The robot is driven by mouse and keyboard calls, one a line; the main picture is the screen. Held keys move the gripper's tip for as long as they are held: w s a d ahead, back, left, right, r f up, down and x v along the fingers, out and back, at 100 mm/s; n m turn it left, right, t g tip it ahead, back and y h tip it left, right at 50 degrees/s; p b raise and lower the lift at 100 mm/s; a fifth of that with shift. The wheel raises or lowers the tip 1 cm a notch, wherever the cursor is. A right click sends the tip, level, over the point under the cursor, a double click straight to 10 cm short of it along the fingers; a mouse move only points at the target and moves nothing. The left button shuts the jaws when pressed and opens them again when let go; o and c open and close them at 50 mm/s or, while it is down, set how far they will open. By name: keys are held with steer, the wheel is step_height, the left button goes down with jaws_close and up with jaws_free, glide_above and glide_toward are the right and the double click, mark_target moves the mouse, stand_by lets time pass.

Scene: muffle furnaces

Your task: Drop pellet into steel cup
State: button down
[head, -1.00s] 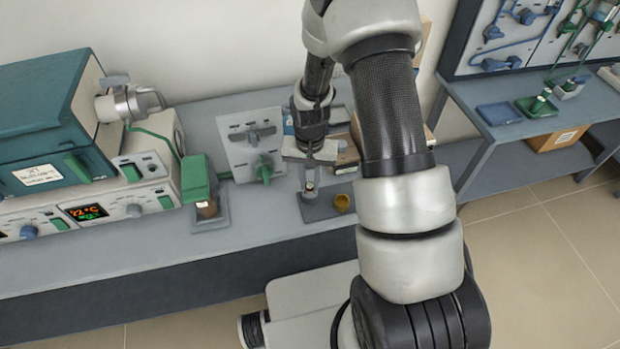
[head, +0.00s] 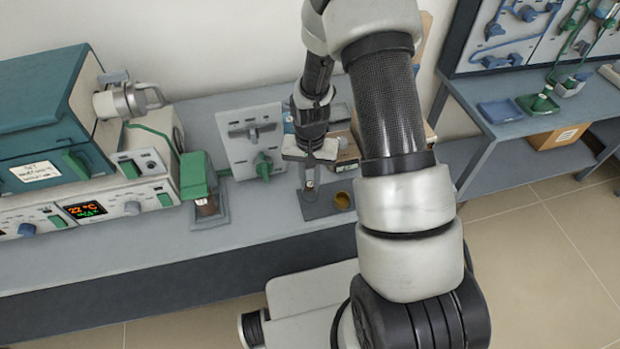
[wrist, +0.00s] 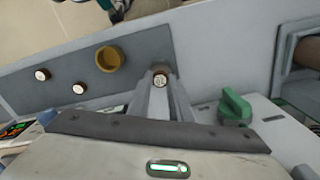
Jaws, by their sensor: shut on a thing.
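My gripper (wrist: 160,84) is shut on a small round pale-topped pellet (wrist: 160,79), which sits between the fingertips in the wrist view. In the head view my gripper (head: 309,178) points down over the dark grey mat (head: 321,212) on the bench. Its height above the mat is hard to tell. A yellow-brown cup (wrist: 110,58) stands on the mat beside the gripper; it also shows in the head view (head: 342,201). Two more pellets (wrist: 79,88) (wrist: 42,74) lie on the mat. I cannot make out a cup that looks like steel.
A teal furnace (head: 45,125) stands on the bench at left. A green-topped stand (head: 196,177) and an upright panel with a green valve handle (head: 263,167) are left of my gripper. A box (head: 346,153) is behind it. The bench front is clear.

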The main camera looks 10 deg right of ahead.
steer(key=shift+f+b, duration=0.45)
steer(key=shift+b, duration=0.15)
stand_by(1.1)
steer(key=c, duration=1.5)
jaws_free()
steer(key=shift+c, duration=0.2)
step_height(320, 180, up, 17)
steer(key=p, duration=0.1)
steer(key=shift+r, duration=0.2)
steer(key=s+r+n+t+p, duration=0.15)
steer(key=s+r, duration=0.25)
steer(key=r, duration=0.5)
steer(key=s+r+n+t+p, duration=0.15)
steer(key=s+r, duration=0.25)
steer(key=r, duration=0.5)
steer(key=s+r+n+t+p, duration=0.1)
steer(key=s+r+t+p, duration=0.1)
steer(key=s+r, duration=0.5)
steer(key=s, duration=0.3)
steer(key=shift+s+r+n+t, duration=0.25)
steer(key=shift+n+t, duration=0.05)
